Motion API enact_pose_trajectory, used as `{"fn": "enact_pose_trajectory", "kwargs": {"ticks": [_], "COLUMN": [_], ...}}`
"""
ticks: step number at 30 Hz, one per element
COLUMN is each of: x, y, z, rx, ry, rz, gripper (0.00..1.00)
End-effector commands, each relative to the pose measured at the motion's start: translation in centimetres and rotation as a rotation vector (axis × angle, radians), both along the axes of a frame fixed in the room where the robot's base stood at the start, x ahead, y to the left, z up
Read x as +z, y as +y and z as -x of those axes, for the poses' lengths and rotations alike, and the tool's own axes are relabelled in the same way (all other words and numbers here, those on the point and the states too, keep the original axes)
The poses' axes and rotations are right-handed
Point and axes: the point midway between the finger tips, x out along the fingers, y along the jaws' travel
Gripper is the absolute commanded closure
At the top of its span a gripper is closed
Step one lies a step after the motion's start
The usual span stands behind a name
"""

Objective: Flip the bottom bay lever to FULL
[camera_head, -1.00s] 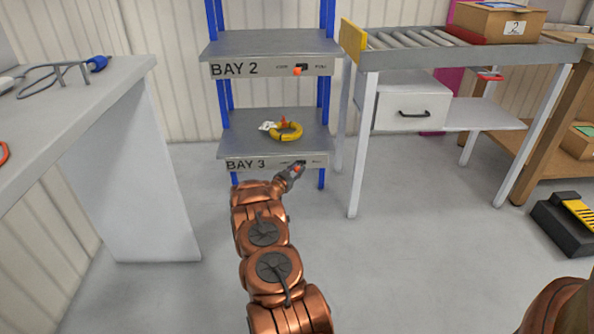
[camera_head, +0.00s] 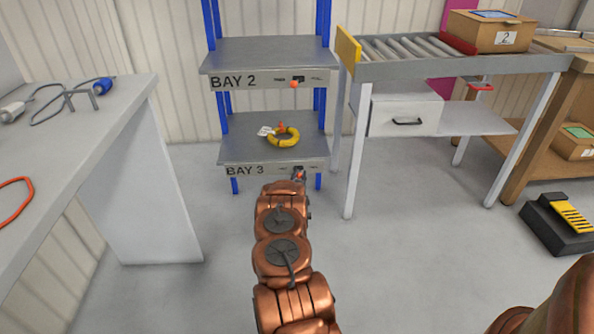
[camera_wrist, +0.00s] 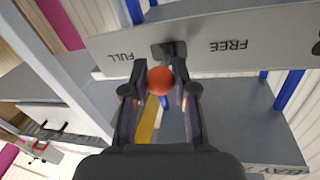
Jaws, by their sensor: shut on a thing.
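The bottom bay is the grey shelf labelled BAY 3 (camera_head: 245,171), and its lever is on the right part of the front panel. In the wrist view, the lever's orange ball knob (camera_wrist: 160,81) sits between the fingers of my gripper (camera_wrist: 160,92), which is shut on it. The lever's dark mount (camera_wrist: 168,50) is just beyond the knob. The picture is turned over there, with FULL (camera_wrist: 120,57) left of the mount and FREE (camera_wrist: 228,46) right. The knob lies between the labels, slightly toward FULL. In the head view, my wrist mostly hides the lever.
A yellow coil (camera_head: 283,137) with a white tag lies on the BAY 3 shelf. The BAY 2 shelf (camera_head: 265,55) above has its own orange-knobbed lever (camera_head: 295,84). A roller conveyor table (camera_head: 400,72) stands to the right, a grey bench (camera_head: 80,110) to the left. Floor between is clear.

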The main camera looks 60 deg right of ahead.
Motion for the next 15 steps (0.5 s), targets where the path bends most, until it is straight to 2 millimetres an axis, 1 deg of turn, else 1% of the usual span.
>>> {"fn": "enact_pose_trajectory", "kwargs": {"ticks": [1, 2, 15], "x": [0.62, 0.64, 0.15], "y": [-0.35, -0.44, -1.31], "z": [0.49, 0.58, 1.25], "rx": [0.024, 0.044, 0.318], "ry": [0.0, -0.001, 0.0], "rz": [0.002, 0.001, 0.001], "gripper": [1.0, 1.0, 1.0]}}
